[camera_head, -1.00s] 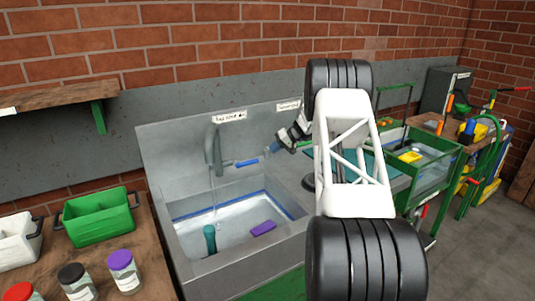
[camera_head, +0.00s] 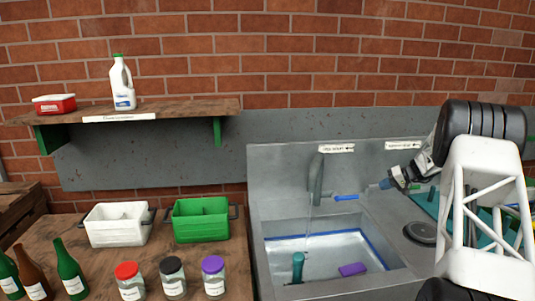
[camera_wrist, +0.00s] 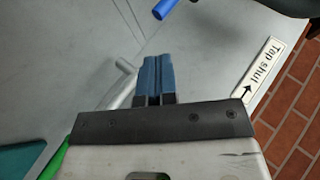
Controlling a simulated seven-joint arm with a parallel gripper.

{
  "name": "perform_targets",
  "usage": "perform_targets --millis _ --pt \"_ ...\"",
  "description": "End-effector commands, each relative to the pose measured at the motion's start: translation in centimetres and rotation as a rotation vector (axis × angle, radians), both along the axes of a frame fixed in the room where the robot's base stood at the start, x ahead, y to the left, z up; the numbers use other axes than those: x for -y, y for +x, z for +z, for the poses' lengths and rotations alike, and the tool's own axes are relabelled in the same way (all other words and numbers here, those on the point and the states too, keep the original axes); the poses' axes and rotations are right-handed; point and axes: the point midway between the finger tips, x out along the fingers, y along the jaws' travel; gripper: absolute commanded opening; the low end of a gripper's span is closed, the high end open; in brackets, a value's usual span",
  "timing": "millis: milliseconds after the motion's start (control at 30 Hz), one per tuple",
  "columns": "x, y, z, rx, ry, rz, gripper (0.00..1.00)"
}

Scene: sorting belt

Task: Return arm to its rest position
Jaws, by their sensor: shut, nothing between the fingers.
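My gripper (camera_head: 387,184) is at the right of the head view, in front of the sink's back panel and to the right of the tap's blue lever (camera_head: 346,197). In the wrist view its two blue fingers (camera_wrist: 158,78) are together with nothing between them. The blue lever's end (camera_wrist: 165,8) shows at the top of that view, apart from the fingers. The grey tap (camera_head: 316,180) stands over the sink, and a thin stream of water falls from it. My white and black arm fills the right side of the head view.
The sink (camera_head: 385,262) holds water, a green bottle-like item (camera_head: 298,267) and a purple block (camera_head: 352,269). A white bin (camera_head: 118,226), a green bin (camera_head: 201,220), several jars and bottles stand on the left table. A shelf (camera_head: 180,110) holds a milk jug (camera_head: 122,84) and a red tub (camera_head: 54,104).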

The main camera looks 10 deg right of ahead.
Motion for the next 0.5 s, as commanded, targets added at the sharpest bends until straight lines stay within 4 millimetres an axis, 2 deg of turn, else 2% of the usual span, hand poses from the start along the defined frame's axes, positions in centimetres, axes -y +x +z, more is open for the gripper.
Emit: perform_targets --millis 167,267,500 --pt "-1.4 -0.4 1.2 -0.012 -0.011 0.007 0.00" --pt "-3.0 -0.9 2.4 -0.027 -0.025 0.014 0.00" --pt "-8.5 -3.2 6.3 -0.084 -0.075 0.037 0.00"
